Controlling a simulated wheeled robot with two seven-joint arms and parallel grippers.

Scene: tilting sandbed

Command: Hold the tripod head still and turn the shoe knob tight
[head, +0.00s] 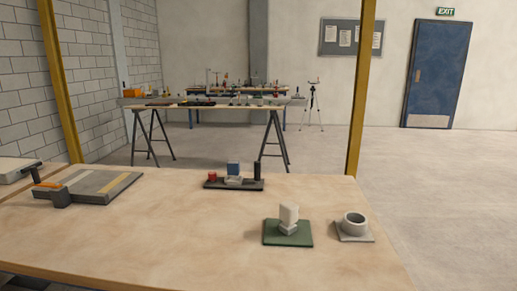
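Neither of my grippers shows in the head view, and nothing is seen being held.
The near table (150,235) bears a grey board (115,185), a dark tray (213,185) with small items, a white block (289,214) on a green mat (272,240) and a grey ring (354,218). A cluttered trestle table (200,107) stands beyond. Floor (440,190) at right is open.

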